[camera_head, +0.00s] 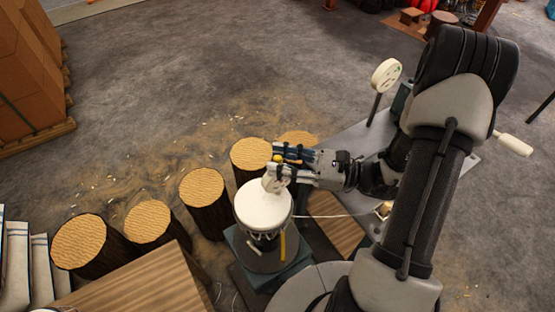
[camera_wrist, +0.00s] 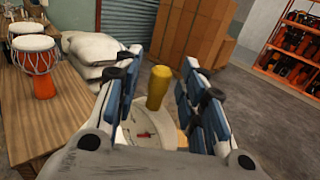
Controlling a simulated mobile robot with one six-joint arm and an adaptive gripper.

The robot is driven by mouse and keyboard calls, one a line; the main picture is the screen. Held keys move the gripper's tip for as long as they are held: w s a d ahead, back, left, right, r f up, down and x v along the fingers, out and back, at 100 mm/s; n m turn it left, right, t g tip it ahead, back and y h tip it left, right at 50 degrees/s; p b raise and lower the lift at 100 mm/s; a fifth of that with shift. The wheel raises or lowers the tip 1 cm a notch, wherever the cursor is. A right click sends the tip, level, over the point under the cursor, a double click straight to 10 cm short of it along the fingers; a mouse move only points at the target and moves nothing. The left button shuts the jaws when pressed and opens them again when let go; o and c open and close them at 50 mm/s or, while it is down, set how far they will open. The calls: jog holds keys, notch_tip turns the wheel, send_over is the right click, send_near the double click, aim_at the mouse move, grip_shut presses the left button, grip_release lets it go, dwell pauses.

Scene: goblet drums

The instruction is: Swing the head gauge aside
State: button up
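The head gauge (camera_head: 272,181) is a small pale dial at the far edge of the white drum head (camera_head: 262,208). The drum stands upright on a round dark stand. In the wrist view the gauge's pale face (camera_wrist: 150,126) with a red mark shows below a yellow knob (camera_wrist: 158,88). The knob also shows in the head view (camera_head: 277,158). My gripper (camera_head: 278,165) reaches in from the right at the knob. In the wrist view my gripper (camera_wrist: 158,95) is open, its blue-padded fingers on either side of the knob with gaps. The gauge's lower part is hidden.
Several log stools (camera_head: 203,187) curve around the drum's far and left sides. A wooden table (camera_head: 140,285) is at the lower left. A white dial on a post (camera_head: 386,74) stands at the upper right. An orange drum (camera_wrist: 37,65) stands on a table. Open floor lies beyond the logs.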

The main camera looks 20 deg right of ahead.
jog(key=shift+w+a, duration=0.25)
jog(key=shift+a, duration=0.25)
grip_shut()
dwell(0.5)
